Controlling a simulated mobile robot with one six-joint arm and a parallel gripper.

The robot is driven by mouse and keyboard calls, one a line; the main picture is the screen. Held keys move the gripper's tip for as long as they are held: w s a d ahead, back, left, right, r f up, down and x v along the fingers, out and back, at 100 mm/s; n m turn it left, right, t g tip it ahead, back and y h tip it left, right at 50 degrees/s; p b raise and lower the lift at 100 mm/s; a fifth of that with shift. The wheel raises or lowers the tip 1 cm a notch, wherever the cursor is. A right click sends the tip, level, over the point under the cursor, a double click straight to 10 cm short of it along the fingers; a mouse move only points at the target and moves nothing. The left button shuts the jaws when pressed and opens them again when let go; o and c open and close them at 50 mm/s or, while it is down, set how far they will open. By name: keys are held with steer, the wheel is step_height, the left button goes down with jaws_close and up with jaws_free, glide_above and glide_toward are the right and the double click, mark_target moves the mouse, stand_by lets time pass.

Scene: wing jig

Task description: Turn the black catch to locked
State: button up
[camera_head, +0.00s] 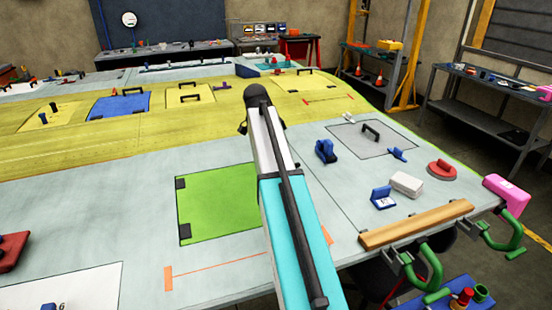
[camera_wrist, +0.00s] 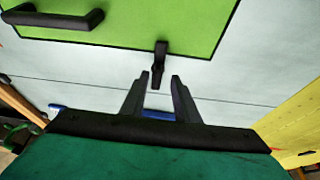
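The black catch (camera_wrist: 159,66) shows in the wrist view at the edge of the green panel (camera_wrist: 130,20). It lies lengthwise across that edge, from the panel onto the pale skin. My gripper (camera_wrist: 160,76) is open, with its fingertips on either side of the catch's lower end in the picture. I cannot tell whether they touch it. In the head view the green panel (camera_head: 225,200) lies left of my arm, and my arm hides the catch and the fingertips.
A black bar handle (camera_wrist: 55,18) stands on the panel. A blue object (camera_wrist: 158,114) shows between the fingers. In the head view, a blue clamp (camera_head: 325,151), a grey panel (camera_head: 372,139), a white block (camera_head: 406,184) and a wooden strip (camera_head: 416,224) lie right of my arm.

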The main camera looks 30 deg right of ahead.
steer(key=shift+r, duration=0.1)
steer(key=shift+a+r, duration=0.25)
steer(key=shift+r, duration=0.25)
steer(key=b+v, duration=0.3)
steer(key=v, duration=0.9)
steer(key=shift+r, duration=0.25)
